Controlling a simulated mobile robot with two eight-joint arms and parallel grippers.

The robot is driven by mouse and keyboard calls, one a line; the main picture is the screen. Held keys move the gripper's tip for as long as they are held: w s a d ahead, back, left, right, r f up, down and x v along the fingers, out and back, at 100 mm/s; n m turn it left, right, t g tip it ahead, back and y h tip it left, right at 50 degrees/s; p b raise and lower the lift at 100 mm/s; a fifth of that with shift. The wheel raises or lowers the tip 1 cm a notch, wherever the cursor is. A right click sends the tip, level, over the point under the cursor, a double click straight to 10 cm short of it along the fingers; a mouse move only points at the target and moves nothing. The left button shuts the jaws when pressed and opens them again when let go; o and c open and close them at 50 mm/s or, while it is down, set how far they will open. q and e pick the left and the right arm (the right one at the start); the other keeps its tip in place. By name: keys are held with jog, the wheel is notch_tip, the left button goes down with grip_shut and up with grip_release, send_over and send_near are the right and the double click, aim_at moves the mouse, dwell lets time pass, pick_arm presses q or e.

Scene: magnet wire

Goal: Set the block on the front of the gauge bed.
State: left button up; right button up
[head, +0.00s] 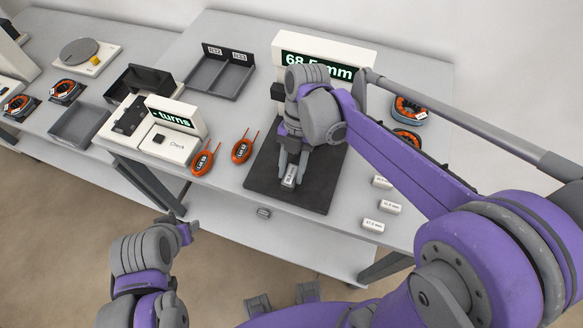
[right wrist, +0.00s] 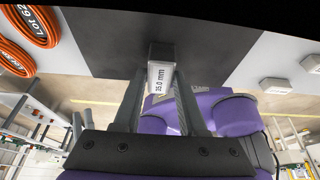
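The block (head: 289,178), a small grey piece with a white label, is between the fingers of my right gripper (head: 291,172), at the front part of the dark gauge bed (head: 257,180). In the right wrist view the block (right wrist: 161,72) reads about 35.0 mm, and the right gripper's fingers (right wrist: 160,88) close on its two sides. The dark bed (right wrist: 215,45) lies behind it there. I cannot tell whether the block touches the bed. My left gripper (head: 186,231) is low at the left, away from the table; its fingers are unclear.
The gauge display (head: 325,68) reads about 68.5 mm, partly covered by my arm. Several labelled blocks (head: 373,226) lie right of the bed. Two orange coils (head: 242,150) lie left, beside the turns counter (head: 172,130). A divided grey tray (head: 219,74) stands behind.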

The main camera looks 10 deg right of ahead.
jog(key=o, duration=0.3)
jog(key=shift+o, duration=0.2)
jog(key=shift+r, duration=0.1)
jog(key=v, duration=0.7)
jog(key=shift+r, duration=0.35)
